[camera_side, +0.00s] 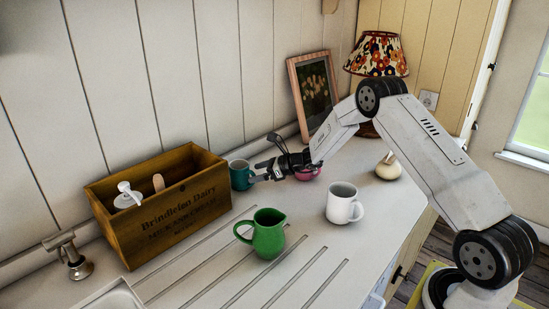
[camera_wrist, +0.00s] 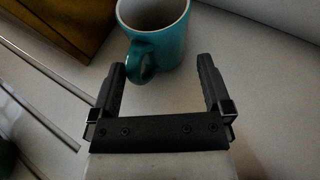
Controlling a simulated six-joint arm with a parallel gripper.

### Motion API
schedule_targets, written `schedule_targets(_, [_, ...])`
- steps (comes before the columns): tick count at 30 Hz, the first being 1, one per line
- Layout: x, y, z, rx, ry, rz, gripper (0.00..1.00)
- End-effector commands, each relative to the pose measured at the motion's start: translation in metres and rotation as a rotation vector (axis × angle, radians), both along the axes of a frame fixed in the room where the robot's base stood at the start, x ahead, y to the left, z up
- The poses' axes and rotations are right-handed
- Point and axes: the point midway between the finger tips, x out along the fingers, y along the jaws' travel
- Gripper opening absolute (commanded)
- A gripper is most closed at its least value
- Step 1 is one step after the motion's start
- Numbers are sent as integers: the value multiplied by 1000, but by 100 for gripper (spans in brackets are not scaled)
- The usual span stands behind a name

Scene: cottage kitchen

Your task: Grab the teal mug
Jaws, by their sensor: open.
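The teal mug (camera_side: 239,175) stands upright on the white counter, just right of the wooden crate in the side view. In the wrist view the teal mug (camera_wrist: 165,45) is just beyond my fingertips, and its handle points toward my gripper, close to the left finger. My gripper (camera_side: 262,170) is at the mug's right side in the side view. In the wrist view my gripper (camera_wrist: 163,78) is open, with nothing held between its fingers. I cannot tell whether a finger touches the mug.
The wooden crate (camera_side: 165,220) stands left of the mug. A green jug (camera_side: 268,238) and a white mug (camera_side: 343,205) stand nearer the front. A pink item (camera_side: 308,174) is partly hidden behind my arm. A framed picture (camera_side: 318,88) and a lamp (camera_side: 377,55) stand behind.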

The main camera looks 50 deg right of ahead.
Motion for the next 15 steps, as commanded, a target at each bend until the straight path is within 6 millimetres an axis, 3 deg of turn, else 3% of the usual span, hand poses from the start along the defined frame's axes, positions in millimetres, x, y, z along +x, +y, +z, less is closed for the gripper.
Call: schedule_targets(15, [33, 22, -17, 1, 0, 0, 100])
